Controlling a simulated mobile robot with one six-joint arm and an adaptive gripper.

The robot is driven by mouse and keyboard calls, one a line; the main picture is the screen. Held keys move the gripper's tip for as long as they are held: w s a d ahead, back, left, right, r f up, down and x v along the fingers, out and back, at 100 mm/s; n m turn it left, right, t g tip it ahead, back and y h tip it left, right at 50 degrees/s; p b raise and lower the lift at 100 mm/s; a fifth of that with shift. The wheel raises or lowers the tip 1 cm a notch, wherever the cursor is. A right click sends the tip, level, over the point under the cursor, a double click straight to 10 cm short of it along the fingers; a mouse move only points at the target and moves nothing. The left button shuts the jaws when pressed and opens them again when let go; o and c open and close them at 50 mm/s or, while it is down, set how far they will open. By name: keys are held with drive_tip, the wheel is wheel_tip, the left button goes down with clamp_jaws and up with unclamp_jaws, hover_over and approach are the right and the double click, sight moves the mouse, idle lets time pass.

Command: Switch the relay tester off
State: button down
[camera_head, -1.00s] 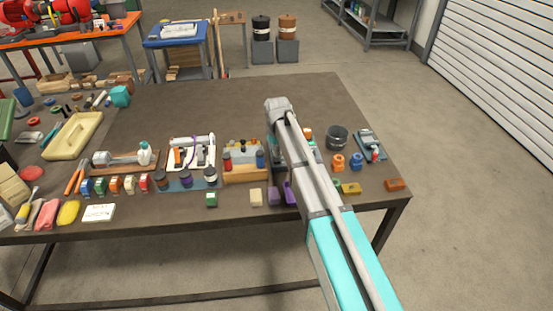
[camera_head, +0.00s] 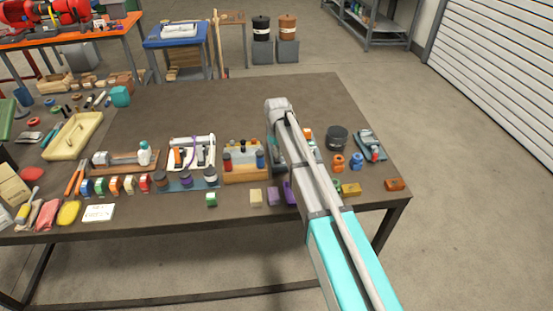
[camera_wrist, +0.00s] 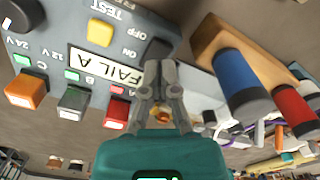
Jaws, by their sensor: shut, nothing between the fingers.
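The relay tester (camera_wrist: 108,68) is a grey panel at the upper left of the wrist view, seen upside down. It has a yellow TEST button (camera_wrist: 100,32), a label reading FAIL A (camera_wrist: 104,70) and ON and OFF marks beside a dark switch (camera_wrist: 157,51). My gripper (camera_wrist: 159,66) is shut and empty, with its fingertips over or right beside that switch. The fingertips partly hide the switch, and I cannot tell its position or whether they touch it. In the head view my arm hides most of the tester and the fingers do not show clearly.
A wooden holder with blue and red cylinders (camera_wrist: 240,80) stands close to the right of my fingers; it also shows in the head view (camera_head: 246,175). The table's back (camera_head: 210,105) is clear.

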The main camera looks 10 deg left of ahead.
sight(277, 161)
drive_tip(key=shift+f+b, duration=1.45)
idle(1.3)
drive_tip(key=shift+r, duration=0.1)
drive_tip(key=shift+r+p, duration=3.45)
drive_tip(key=shift+p, duration=0.1)
drive_tip(key=s+d+m, duration=0.4)
drive_tip(key=s+d, duration=0.7)
drive_tip(key=d, duration=0.3)
drive_tip(key=s+d+m, duration=0.5)
drive_tip(key=s+d, duration=0.7)
drive_tip(key=d, duration=0.2)
drive_tip(key=shift+d, duration=0.4)
